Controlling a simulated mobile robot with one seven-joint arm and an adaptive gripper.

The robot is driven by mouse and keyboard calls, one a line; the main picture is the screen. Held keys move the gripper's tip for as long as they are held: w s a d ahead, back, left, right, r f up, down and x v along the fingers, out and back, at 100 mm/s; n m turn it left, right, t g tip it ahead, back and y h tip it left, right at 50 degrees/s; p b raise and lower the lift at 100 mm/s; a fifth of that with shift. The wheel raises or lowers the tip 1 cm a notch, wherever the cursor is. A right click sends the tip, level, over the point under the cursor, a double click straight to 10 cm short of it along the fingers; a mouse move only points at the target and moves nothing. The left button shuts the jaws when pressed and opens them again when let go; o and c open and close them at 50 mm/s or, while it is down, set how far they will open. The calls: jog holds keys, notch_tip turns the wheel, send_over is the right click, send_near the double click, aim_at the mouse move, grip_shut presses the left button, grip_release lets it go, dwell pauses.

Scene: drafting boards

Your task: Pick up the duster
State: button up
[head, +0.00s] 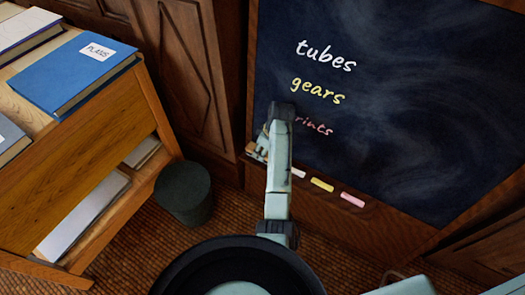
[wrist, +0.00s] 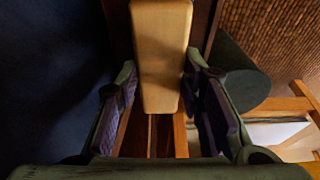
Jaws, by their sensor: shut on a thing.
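The duster (wrist: 162,55) is a pale tan block with rounded corners, seen close up in the wrist view. It sits between the two dark fingers of my gripper (wrist: 163,103), which is shut on it. In the head view my gripper (head: 262,148) is at the left end of the chalk ledge, low in front of the blackboard (head: 400,90). My arm hides most of that spot there, so only a small tan patch shows beside the fingers. I cannot tell whether the duster still touches the ledge.
White, yellow and pink chalks (head: 322,185) lie on the ledge right of my gripper. A dark green bin (head: 184,192) stands on the floor to the left. A wooden cabinet (head: 110,150) with a blue book (head: 72,75) on top fills the left side.

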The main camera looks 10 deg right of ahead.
notch_tip(320, 180, up, 3)
jog(key=shift+w+r+b, duration=0.1)
jog(key=shift+w+b, duration=0.05)
jog(key=shift+b, duration=0.25)
jog(key=s+r, duration=0.1)
jog(key=s, duration=1.4)
jog(key=shift+r, duration=0.35)
jog(key=shift+s, duration=0.6)
